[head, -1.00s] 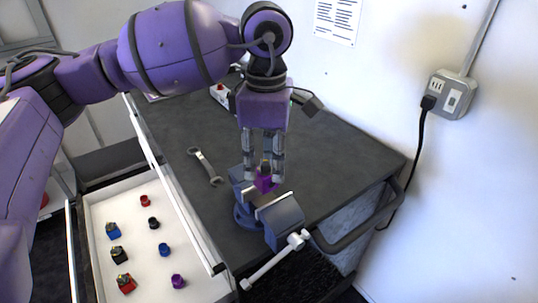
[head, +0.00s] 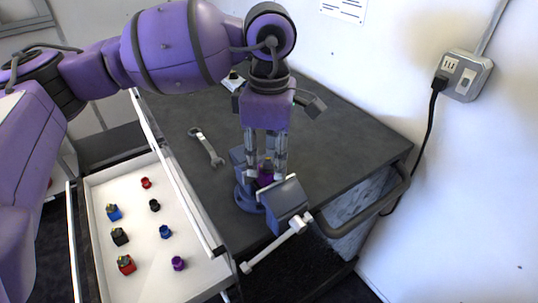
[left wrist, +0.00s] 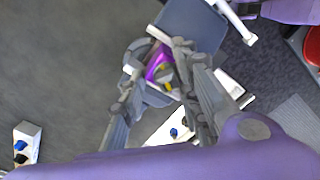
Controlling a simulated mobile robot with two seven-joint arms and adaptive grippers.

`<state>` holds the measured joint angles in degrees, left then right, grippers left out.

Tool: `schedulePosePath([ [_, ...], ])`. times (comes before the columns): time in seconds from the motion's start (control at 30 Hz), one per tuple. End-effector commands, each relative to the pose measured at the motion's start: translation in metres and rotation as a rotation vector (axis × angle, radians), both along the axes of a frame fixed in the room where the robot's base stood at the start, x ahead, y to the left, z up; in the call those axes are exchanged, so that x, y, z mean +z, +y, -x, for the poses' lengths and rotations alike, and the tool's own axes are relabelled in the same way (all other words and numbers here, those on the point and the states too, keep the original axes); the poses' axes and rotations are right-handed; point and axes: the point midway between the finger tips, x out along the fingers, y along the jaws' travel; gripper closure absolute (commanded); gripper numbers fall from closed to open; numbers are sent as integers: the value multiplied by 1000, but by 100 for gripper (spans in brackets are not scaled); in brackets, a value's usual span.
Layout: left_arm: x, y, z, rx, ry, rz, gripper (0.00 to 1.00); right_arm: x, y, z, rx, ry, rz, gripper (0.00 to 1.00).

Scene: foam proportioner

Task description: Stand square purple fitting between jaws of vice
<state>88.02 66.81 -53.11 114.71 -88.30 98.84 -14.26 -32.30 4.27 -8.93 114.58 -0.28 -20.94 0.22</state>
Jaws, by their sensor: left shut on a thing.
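The square purple fitting (head: 265,177) is held upright by my left gripper (head: 265,172), its fingers shut on its sides. Its lower part is hidden behind the front jaw of the blue-grey vice (head: 287,198), so it sits low in the gap between the jaws. In the left wrist view the fitting (left wrist: 159,66) shows purple and yellow between the fingertips (left wrist: 160,58), with the vice (left wrist: 190,25) around it. I cannot tell whether it touches the vice's bottom or jaws. My right gripper is not in view.
A spanner (head: 207,147) lies on the dark worktop (head: 335,140) left of the vice. An open white drawer (head: 140,285) holds several small coloured fittings. The vice handle (head: 270,252) sticks out in front. A wall socket (head: 462,76) with a black cable is at right.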

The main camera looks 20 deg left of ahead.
Motion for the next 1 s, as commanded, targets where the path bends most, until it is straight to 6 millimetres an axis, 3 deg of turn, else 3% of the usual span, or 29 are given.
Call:
schedulePosePath([
  [0.17,1,0,0,0,-1,1,100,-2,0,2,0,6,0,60],
  [0.2,1,0,0,0,-1,0,66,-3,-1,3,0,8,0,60],
  [0.33,0,0,0,0,-1,0,49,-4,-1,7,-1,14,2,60],
  [0.7,1,0,0,0,0,0,48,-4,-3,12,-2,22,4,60],
  [1.0,21,0,0,0,-2,0,48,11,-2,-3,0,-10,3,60],
])
